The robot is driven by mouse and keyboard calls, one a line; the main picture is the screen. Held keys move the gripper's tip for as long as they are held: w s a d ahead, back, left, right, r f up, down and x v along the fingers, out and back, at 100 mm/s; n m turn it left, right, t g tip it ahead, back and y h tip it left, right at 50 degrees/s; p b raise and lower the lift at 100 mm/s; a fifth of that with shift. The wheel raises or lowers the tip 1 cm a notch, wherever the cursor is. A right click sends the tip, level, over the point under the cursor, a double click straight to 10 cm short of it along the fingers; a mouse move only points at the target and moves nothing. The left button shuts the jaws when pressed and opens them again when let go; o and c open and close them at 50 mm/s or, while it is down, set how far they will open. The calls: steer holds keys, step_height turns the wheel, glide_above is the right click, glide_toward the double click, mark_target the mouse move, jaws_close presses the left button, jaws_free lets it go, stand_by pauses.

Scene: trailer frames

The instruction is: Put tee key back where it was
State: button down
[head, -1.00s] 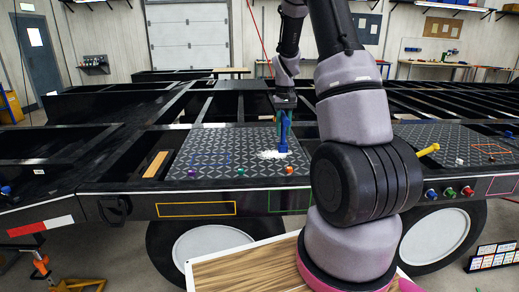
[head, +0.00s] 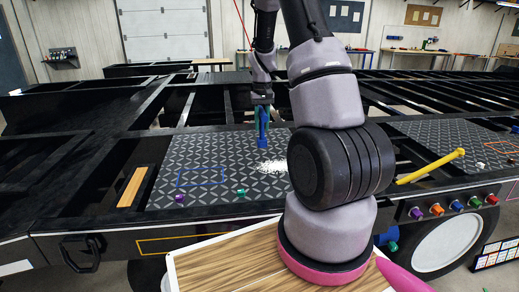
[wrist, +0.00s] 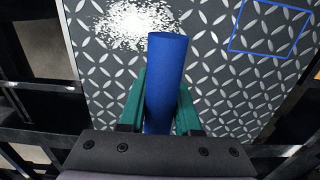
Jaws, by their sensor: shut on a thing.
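My gripper (head: 263,120) is shut on a blue cylinder (wrist: 166,85), with a green finger on either side of it. The blue cylinder also shows in the head view (head: 263,141), above the diamond-pattern deck plate (head: 215,150) and behind the white speckled patch (head: 272,167). I cannot tell whether this cylinder is part of the tee key. A blue rectangle outline (head: 200,177) is on the plate; it also shows at upper right in the wrist view (wrist: 270,28). A yellow bar with a knobbed end (head: 432,167) lies at the right plate.
Purple (head: 179,198) and green (head: 241,192) knobs sit along the plate's front. Several coloured knobs (head: 457,206) line the right frame edge. Open gaps lie between the black frame beams (head: 110,150). A wood-topped board (head: 225,262) is in front. My arm hides the middle.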

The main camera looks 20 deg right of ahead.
mark_target(262, 110)
steer(key=shift+f, duration=3.6)
steer(key=shift+f, duration=0.15)
steer(key=c, duration=0.6)
jaws_free()
step_height(262, 110, up, 12)
steer(key=shift+f, duration=0.1)
steer(key=s+a+r+t, duration=0.1)
steer(key=s+a+r, duration=0.25)
steer(key=r, duration=0.25)
steer(key=s+a+r+t+y, duration=0.1)
steer(key=s+a+r+t, duration=0.1)
steer(key=s+a+r, duration=0.3)
steer(key=s+a+r+t, duration=0.1)
steer(key=s+r, duration=0.2)
steer(key=r, duration=0.4)
steer(key=s+a+r+t, duration=0.1)
steer(key=s+a+r, duration=0.1)
steer(key=s, duration=0.5)
steer(key=s+a+r+m+t, duration=0.1)
steer(key=s+a+r+t, duration=0.1)
steer(key=s, duration=0.6)
steer(key=shift+s+a+r+y, duration=0.25)
steer(key=shift+a+r+y, duration=0.15)
steer(key=shift+a+r, duration=0.45)
